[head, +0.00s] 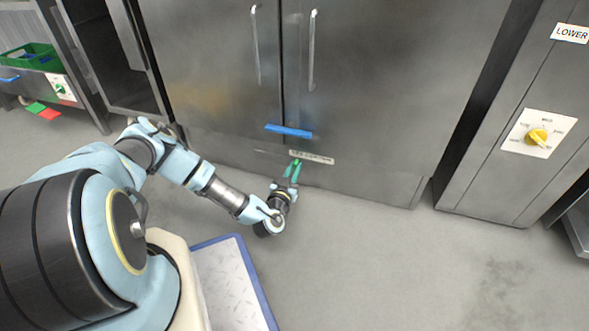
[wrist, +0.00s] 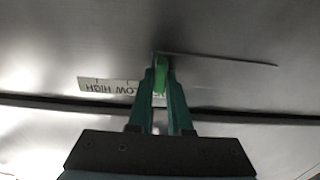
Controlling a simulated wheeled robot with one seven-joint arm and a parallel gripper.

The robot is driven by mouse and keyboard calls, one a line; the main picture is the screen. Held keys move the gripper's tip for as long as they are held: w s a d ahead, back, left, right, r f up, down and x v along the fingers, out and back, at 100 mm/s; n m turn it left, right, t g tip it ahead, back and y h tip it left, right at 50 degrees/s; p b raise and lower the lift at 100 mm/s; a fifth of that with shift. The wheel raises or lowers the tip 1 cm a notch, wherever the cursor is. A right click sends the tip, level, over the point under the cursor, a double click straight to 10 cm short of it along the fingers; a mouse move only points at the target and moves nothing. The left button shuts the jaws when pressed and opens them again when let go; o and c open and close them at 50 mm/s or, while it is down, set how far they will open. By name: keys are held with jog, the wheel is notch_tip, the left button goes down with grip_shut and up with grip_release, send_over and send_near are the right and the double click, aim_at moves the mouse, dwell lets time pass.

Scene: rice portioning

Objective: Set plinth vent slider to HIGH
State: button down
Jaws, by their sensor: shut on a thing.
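The plinth vent slider has a green knob (wrist: 160,76), held between my gripper's two green fingers in the wrist view. My gripper (head: 295,168) is shut on it, low at the front of the steel cabinet, in the head view. A pale label plate (head: 318,159) lies along the plinth there. In the wrist view the label (wrist: 105,86) is upside down, with HIGH at its left end and LOW nearer the fingers. The knob stands to the right of LOW there, away from HIGH. The fingers hide part of the label.
A blue bar (head: 288,131) is on the cabinet just above the plinth. Two tall door handles (head: 312,50) stand higher up. A unit with a yellow dial (head: 538,137) is at right. A green crate (head: 30,57) is far left. The floor at right is clear.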

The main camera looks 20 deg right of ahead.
aim_at(326, 168)
dwell(0.8)
jog(key=s+d+p, duration=0.2)
jog(key=s+d, duration=0.4)
jog(key=d, duration=0.1)
jog(key=shift+s+p, duration=0.25)
jog(key=shift+p, duration=0.05)
jog(key=c, duration=0.8)
grip_release()
jog(key=shift+c, duration=0.2)
